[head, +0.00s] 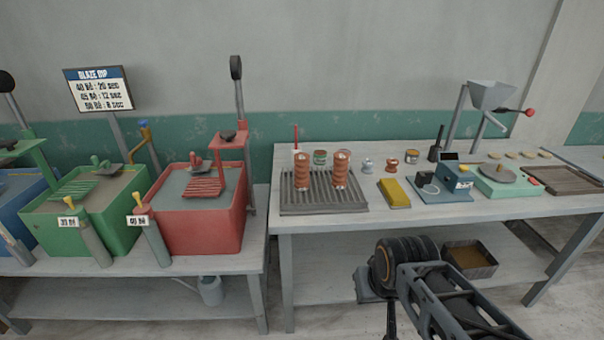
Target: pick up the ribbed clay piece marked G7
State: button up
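Two ribbed, orange-brown clay pieces stand upright on a dark slatted rack (325,203) on the right-hand table. One is the left ribbed piece (302,172); the other is the right ribbed piece (340,170). A white label-like patch shows near the top of each, but I cannot read any mark, so I cannot tell which is G7. My arm reaches in from the bottom right, in front of the table and apart from both pieces. I see no gripper fingers.
Left of the rack are a red tank (204,240) and a green tank (115,235) on a lower bench. Right of it are small jars, a yellow block (394,193), a blue device (456,180) and a mint-green scale (508,186). A thin red-tipped rod stands behind the left piece.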

aim_at(301, 161)
jog(key=u, duration=0.4)
jog(key=i, duration=0.4)
jog(key=u, duration=0.8)
jog(key=i, duration=0.5)
jog(key=u, duration=0.15)
